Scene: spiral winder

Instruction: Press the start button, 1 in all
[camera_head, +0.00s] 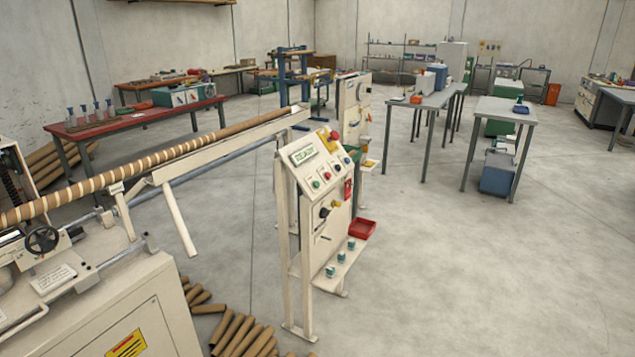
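The control panel (318,168) of the spiral winder stands upright on a pale post-like cabinet near the middle of the view, its sloped face towards me. A small green display (302,154) on it appears to read READY. Several small coloured buttons (327,176) sit in a row below the display. Their labels are too small to read, so I cannot tell which one is the start button. A red mushroom-shaped knob (335,136) on a yellow base is at the panel's upper right. Neither of my grippers is in view.
A long brown spiral tube (150,163) lies on the machine's rail at left. The machine's cabinet (130,310) fills the lower left. Cut tubes (240,335) lie on the floor before the panel. A red tray (362,230) is beside it. Floor to the right is clear.

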